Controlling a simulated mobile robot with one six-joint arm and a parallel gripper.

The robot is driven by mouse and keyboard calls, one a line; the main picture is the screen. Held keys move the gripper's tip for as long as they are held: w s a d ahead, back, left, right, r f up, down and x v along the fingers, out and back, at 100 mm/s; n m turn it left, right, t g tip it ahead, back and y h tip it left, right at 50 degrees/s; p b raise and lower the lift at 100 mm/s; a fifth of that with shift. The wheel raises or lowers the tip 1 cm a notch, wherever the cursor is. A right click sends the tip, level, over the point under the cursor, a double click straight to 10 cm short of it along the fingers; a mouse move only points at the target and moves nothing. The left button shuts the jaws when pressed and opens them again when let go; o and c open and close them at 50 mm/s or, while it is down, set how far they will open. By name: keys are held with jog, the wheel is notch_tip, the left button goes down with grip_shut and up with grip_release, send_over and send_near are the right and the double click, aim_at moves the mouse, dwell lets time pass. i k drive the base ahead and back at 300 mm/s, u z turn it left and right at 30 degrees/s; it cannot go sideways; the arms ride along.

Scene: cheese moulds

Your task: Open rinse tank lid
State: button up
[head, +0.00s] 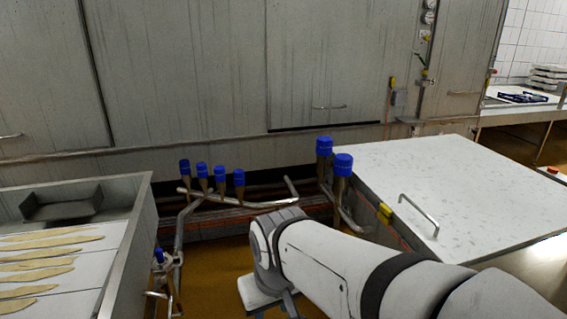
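A large white speckled lid (450,190), which looks like the rinse tank lid, lies flat and closed at the right in the head view. A curved metal bar handle (419,215) stands on its left part. My arm reaches in from the lower right, in front of the lid's near left edge. Its end, with part of my gripper (262,294), is over the brown floor left of the lid, well apart from the handle. The fingers cannot be made out, so their opening is hidden.
A steel basin (140,225) with pale strips stands at the left. Pipes with blue-capped valves (343,165) run between basin and lid. A yellow fitting (385,213) sits at the lid's left edge. Steel cabinets (180,70) close off the back. A counter (515,110) is at the far right.

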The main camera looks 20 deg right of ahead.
aim_at(465, 203)
jog(key=z, duration=0.8)
jog(key=i, duration=1.1)
jog(key=z, duration=0.8)
jog(key=k, duration=0.8)
jog(key=z, duration=0.1)
jog(key=i, duration=0.95)
jog(key=u, duration=0.1)
